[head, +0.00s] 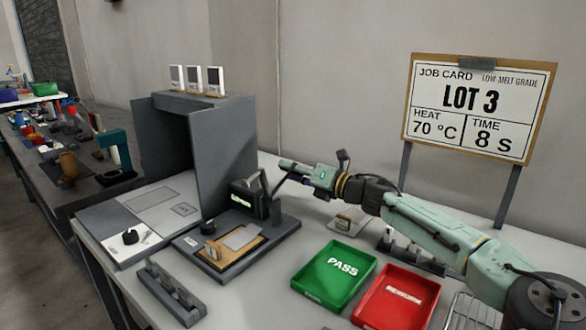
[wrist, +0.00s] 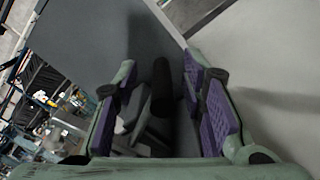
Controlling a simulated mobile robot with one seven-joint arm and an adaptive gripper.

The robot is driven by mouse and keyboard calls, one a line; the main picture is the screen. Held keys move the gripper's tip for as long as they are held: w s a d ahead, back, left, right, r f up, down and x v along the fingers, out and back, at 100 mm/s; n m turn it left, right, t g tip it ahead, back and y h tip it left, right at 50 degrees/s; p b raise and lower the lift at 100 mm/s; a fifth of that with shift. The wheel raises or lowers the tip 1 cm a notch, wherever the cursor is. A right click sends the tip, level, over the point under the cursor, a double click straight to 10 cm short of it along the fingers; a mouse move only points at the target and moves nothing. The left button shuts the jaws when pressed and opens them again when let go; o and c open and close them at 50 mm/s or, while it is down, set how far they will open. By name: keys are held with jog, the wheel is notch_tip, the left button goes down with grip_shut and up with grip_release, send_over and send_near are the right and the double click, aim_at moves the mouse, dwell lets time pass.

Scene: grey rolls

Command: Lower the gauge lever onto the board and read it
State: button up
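The gauge is a black box (head: 243,199) with a lit display too small to read, on a grey base (head: 268,237). A tan board (head: 215,262) with a light grey plate (head: 241,237) on it lies on the base in front of the gauge. The lever's dark round grip (wrist: 162,88) shows in the wrist view between my fingers. My gripper (wrist: 160,76) is open, with purple pads either side of the grip and gaps visible. In the head view my gripper (head: 277,181) is beside the raised lever, right of the gauge; the fingers partly hide the lever.
A grey press-like housing (head: 224,150) stands behind the gauge. A green PASS tray (head: 334,277) and red REWORK tray (head: 395,298) lie at front right. A grey slotted rack (head: 172,293) is at front left. The job card (head: 480,108) reads LOT 3, 70 °C, 8 S.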

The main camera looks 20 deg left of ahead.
jog(key=shift+c, duration=0.2)
grip_shut()
dwell(0.3)
dwell(0.5)
